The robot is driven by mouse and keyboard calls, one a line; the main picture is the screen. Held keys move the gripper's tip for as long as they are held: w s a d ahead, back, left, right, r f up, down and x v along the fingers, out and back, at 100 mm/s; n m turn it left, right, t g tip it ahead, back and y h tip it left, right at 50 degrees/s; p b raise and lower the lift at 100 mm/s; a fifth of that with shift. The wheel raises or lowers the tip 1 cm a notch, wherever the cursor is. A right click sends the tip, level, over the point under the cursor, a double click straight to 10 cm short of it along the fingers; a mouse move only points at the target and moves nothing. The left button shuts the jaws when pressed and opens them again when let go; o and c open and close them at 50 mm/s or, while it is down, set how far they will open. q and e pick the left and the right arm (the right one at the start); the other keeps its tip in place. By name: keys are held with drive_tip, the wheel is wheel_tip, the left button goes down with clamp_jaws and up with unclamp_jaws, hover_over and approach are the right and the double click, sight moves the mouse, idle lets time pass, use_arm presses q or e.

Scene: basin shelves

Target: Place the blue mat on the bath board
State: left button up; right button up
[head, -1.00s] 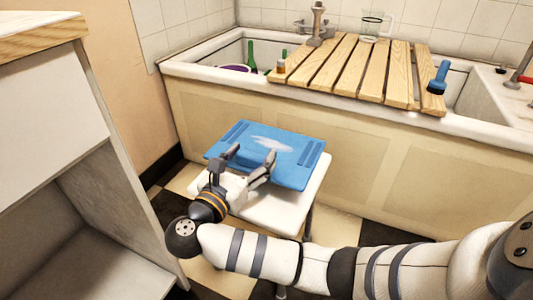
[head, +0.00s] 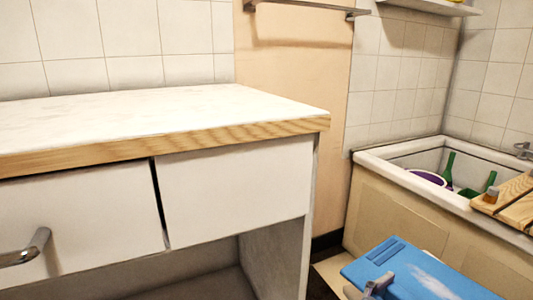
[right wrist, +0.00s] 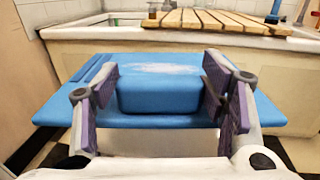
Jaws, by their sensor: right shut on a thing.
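The blue mat (head: 425,278) is at the lower right of the head view, with a pale patch on top. In the right wrist view the mat (right wrist: 55,108) spreads wide, with a raised blue block at its near side. My right gripper (right wrist: 160,100) has its fingers on either side of that block and is shut on it. One fingertip of it shows in the head view at the mat's near edge. The slatted wooden bath board (head: 520,200) lies across the bath beyond the mat and also shows in the right wrist view (right wrist: 205,20). My left gripper is not in view.
A white-topped cabinet (head: 150,115) with drawers fills the left of the head view. The bath (head: 400,175) holds a purple bowl (head: 428,178) and a green bottle (head: 448,168).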

drive_tip(key=s+a+r+n+t+y, duration=0.1)
drive_tip(key=s+a+r, duration=0.2)
drive_tip(key=s, duration=0.3)
drive_tip(key=s+a+r+t, duration=0.1)
drive_tip(key=s+a+r, duration=0.2)
drive_tip(key=s, duration=0.4)
use_arm(q)
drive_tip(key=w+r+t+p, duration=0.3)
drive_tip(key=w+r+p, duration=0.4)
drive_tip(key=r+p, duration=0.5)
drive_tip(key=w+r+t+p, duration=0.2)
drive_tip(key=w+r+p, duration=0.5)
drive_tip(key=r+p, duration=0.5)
drive_tip(key=p, duration=0.2)
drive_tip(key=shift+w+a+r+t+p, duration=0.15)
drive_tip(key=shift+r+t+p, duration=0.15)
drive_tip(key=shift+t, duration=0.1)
use_arm(e)
drive_tip(key=s+r+n+t+y, duration=0.3)
drive_tip(key=r+n+t+y, duration=0.3)
drive_tip(key=r+n+y, duration=0.4)
wheel_tip(320, 180, up, 9)
drive_tip(key=y, duration=0.4)
drive_tip(key=shift+n+t, duration=0.4)
